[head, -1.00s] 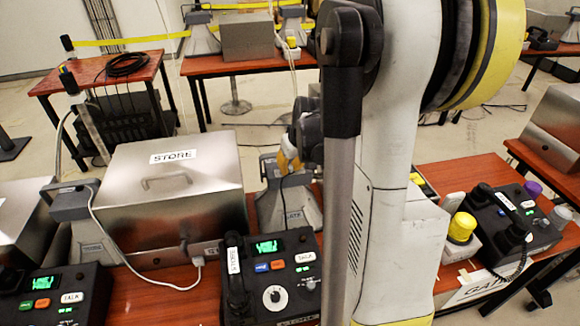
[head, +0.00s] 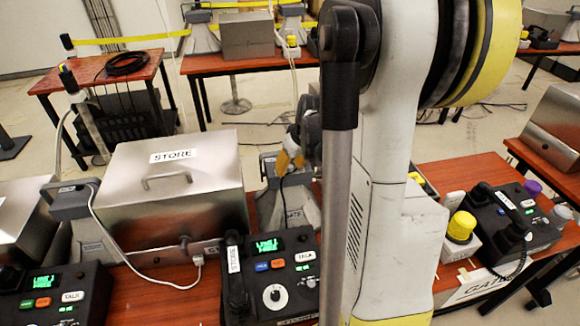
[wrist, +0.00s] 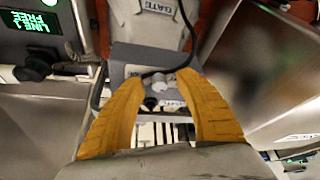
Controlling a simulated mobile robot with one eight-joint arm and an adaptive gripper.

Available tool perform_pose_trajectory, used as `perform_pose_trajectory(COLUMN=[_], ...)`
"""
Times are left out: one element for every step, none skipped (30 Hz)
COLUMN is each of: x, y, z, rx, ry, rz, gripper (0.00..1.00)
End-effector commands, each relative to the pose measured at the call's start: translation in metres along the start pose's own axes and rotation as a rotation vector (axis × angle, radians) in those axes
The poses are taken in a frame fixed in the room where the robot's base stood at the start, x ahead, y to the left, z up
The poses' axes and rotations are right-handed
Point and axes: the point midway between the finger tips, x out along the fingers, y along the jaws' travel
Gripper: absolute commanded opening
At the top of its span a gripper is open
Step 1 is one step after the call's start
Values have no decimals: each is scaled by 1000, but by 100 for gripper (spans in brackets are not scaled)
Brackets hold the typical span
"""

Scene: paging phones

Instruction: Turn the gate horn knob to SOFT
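The gate horn (head: 297,207) is a grey horn with a GATE label, standing behind the STORE phone and right of the steel STORE box. It also shows in the wrist view (wrist: 148,32), with its grey rear housing between my fingers. A small pale knob-like part (wrist: 159,84) shows on that housing; its setting and any SOFT mark are too small to read. My gripper (head: 291,161) is over the horn's rear end. In the wrist view my gripper (wrist: 159,81) has its two yellow fingers apart, either side of the pale part. I cannot tell whether they touch it.
The steel STORE box (head: 172,195) stands close left of the horn. The STORE phone (head: 272,280) with its white dial is in front. A dark cable (wrist: 165,72) crosses near the fingertips.

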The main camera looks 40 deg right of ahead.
Motion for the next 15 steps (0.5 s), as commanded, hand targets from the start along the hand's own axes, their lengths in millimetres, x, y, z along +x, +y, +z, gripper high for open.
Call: perform_pose_trajectory(x=[0, 0, 0, 0, 0, -2, -3, -6, -10, -14, -19, -27, -33, -40, -50], y=[0, 0, 0, 0, 0, 0, 0, 0, 0, 0, 0, 0, 0, 0, 0], z=[0, 0, 0, 0, 0, 0, 0, 0, 0, 0, 0, 0, 0, 0, 1], rx=[0, 0, 0, 0, 0, 0, 0, 0, 1, 0, 0, 0, 0, 1, 2], ry=[0, 0, 0, 0, 0, 0, 0, 0, 0, 0, 0, 0, 0, 0, 0], rz=[0, 0, 0, 0, 0, 0, 0, 1, 1, 1, 1, 1, 1, 1, 1], gripper=[40, 40, 40, 40, 40, 40, 40, 40, 40, 40, 40, 40, 40, 40, 40])
